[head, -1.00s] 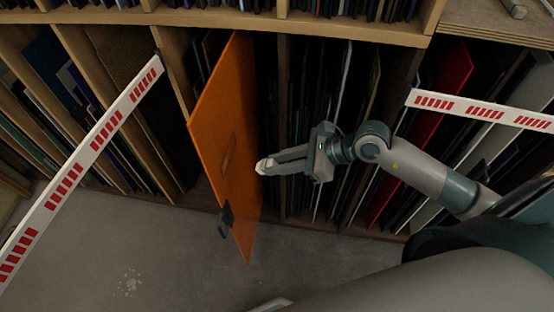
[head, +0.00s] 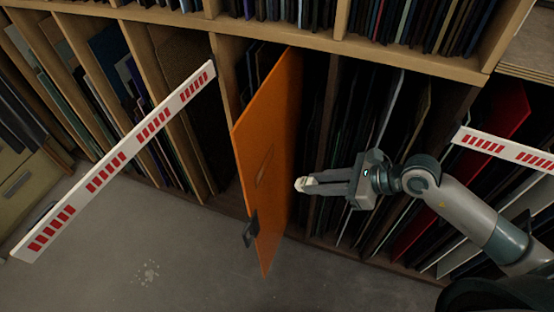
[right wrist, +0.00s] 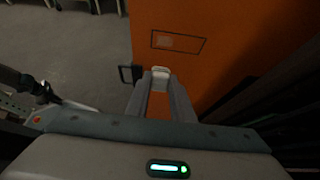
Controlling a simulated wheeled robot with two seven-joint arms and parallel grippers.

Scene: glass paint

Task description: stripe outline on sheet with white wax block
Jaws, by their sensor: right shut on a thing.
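The orange sheet (head: 262,130) stands upright, jutting out of the rack. A thin dark outline (head: 266,166) is on its face. In the right wrist view the outline (right wrist: 195,44) is a slanted box with a small paler patch (right wrist: 165,41) in its left part. My right gripper (head: 312,184) is shut on the white wax block (head: 302,185), held at its fingertips beside the sheet. In the right wrist view the block (right wrist: 160,72) shows below the outline; I cannot tell whether it touches the sheet. My left gripper is not in view.
A dark clamp (head: 250,231) sits at the sheet's lower left edge. White barriers with red marks stand left (head: 122,158) and right (head: 508,149). Wooden racks (head: 400,58) full of panels fill the back.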

